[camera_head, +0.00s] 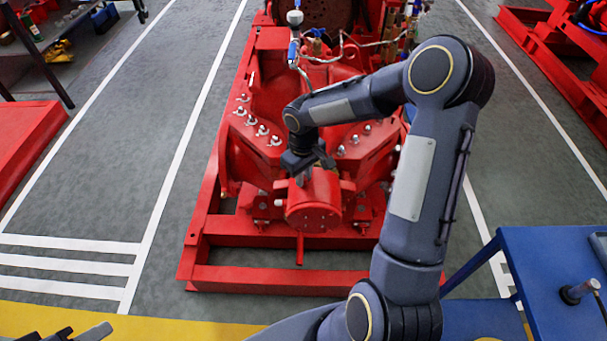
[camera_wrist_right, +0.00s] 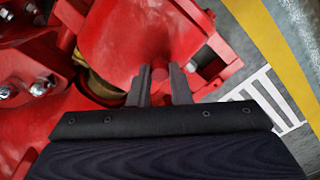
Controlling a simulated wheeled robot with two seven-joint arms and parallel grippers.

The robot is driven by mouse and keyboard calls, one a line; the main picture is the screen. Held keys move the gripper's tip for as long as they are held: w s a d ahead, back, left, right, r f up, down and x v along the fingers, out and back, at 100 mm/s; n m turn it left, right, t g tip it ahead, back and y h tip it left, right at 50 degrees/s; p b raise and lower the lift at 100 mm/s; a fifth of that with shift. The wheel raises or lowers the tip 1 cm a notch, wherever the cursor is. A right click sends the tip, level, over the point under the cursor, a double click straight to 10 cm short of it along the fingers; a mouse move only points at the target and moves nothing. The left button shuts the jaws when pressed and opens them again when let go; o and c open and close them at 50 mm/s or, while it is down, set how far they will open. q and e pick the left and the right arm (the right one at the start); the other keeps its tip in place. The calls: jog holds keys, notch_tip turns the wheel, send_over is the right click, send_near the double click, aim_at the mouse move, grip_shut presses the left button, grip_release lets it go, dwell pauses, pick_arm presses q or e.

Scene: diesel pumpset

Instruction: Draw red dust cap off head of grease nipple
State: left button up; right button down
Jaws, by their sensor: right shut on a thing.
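My right gripper (camera_head: 303,178) reaches down to the top of the red rounded housing at the front of the pumpset. In the right wrist view its two dark fingers are closed on the small red dust cap (camera_wrist_right: 159,74), which sits between them against the red housing behind. The grease nipple is hidden, and I cannot tell whether the cap is still on its head. In the head view the cap is hidden by the gripper. Part of my left gripper (camera_head: 82,333) shows at the bottom left edge, mostly cut off, so its jaws cannot be judged.
The red pumpset housing (camera_head: 314,204) stands on a red skid frame (camera_head: 270,279), with bolts (camera_head: 262,130) on its sloping flanges. A blue table (camera_head: 553,265) stands at the right. Grey floor (camera_head: 120,190) lies clear on the left, beside a shelf and another red frame (camera_head: 28,135).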

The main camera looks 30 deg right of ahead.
jog(key=c, duration=2)
grip_release()
jog(key=shift+c, duration=0.7)
jog(key=shift+r+p, duration=1.25)
jog(key=shift+r, duration=0.45)
jog(key=shift+r+p, duration=1.85)
jog(key=shift+r, duration=0.6)
jog(key=shift+f, duration=0.1)
